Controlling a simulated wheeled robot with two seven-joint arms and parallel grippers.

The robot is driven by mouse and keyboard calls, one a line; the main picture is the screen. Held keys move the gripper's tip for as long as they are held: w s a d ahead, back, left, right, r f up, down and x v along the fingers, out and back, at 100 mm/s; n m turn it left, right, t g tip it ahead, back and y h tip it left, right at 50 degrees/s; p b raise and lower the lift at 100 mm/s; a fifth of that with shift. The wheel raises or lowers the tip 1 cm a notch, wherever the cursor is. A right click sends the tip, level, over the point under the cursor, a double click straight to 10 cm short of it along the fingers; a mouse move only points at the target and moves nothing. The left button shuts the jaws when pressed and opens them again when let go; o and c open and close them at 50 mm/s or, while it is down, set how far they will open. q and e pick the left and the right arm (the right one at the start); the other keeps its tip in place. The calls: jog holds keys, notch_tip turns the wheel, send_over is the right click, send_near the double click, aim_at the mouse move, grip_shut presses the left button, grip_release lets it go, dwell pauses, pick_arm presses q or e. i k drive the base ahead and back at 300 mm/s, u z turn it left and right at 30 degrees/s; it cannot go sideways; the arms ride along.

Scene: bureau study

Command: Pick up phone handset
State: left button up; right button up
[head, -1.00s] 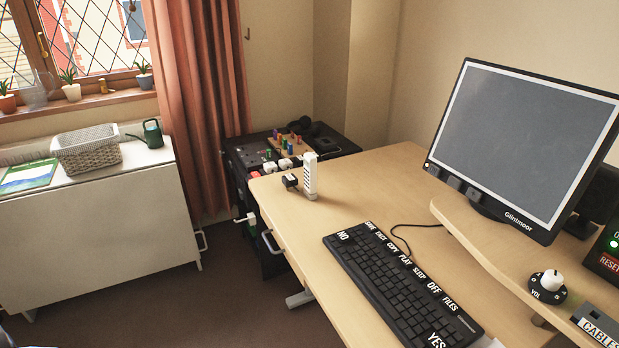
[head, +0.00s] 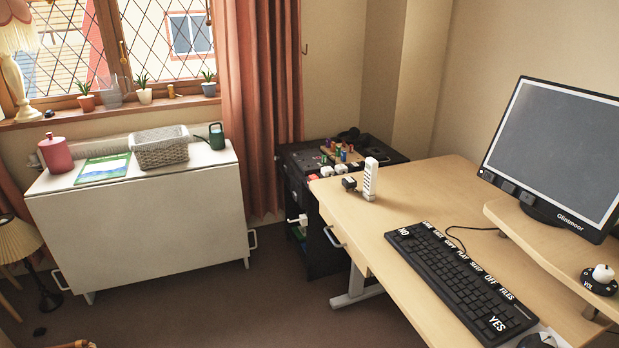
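No thing in the head view is clearly a phone handset. A slim white upright object with small dark marks (head: 370,180) stands near the far left corner of the wooden desk (head: 420,207). It may be a handset, but I cannot tell. A small black and white block (head: 349,184) sits just left of it. A dark rounded object (head: 349,134) on the black cabinet is too small to make out.
The black cabinet (head: 310,190) stands beyond the desk, with small coloured items on top. A keyboard (head: 460,283) and monitor (head: 550,155) occupy the desk. A white table (head: 150,222) stands left, holding a basket (head: 160,150). Carpet between is open.

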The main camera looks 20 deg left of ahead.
aim_at(370, 170)
jog(key=u, duration=1.5)
jog(key=i, duration=3.05)
jog(key=z, duration=2.6)
